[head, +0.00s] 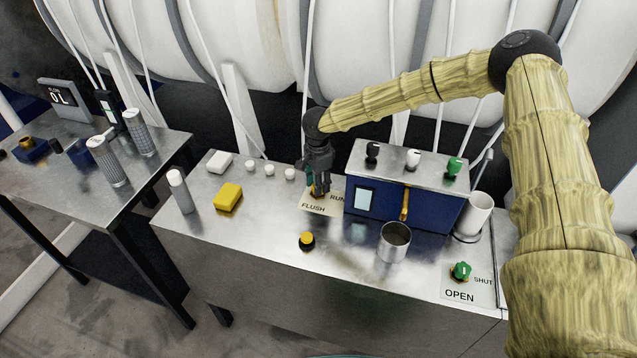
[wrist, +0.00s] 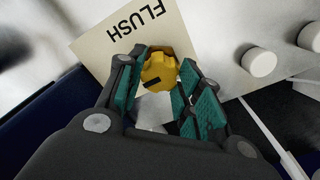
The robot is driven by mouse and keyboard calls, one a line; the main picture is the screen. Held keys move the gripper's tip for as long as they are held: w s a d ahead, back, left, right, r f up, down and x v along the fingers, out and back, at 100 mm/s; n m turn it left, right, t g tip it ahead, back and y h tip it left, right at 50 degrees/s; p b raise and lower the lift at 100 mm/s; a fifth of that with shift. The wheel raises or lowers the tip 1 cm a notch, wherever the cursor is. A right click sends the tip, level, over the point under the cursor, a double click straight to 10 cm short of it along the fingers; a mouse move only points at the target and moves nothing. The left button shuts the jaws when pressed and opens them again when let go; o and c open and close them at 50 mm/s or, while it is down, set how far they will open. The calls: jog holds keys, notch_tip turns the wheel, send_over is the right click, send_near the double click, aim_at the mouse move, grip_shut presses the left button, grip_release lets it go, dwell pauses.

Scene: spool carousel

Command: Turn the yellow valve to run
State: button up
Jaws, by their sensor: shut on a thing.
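The yellow valve (wrist: 158,68) is a lobed knob with a dark mark on its near side in the wrist view. It sits on a pale label plate (wrist: 110,45) reading FLUSH. In the head view, the plate (head: 318,206) shows FLUSH in front and RUN at the right. My gripper (wrist: 163,80) points down over the valve, its teal-padded fingers shut on either side of it. In the head view my gripper (head: 317,184) hides most of the valve. I cannot tell which word the mark points to; RUN is not visible in the wrist view.
A blue machine (head: 400,205) with a steel top stands just right of my gripper. A metal cup (head: 394,242) is in front of it. A green valve (head: 461,271) is at the front right. A yellow block (head: 228,197) and white bottle (head: 181,191) are left.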

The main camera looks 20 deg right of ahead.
jog(key=o, duration=1.1)
jog(key=shift+c, duration=0.2)
notch_tip(320, 180, up, 12)
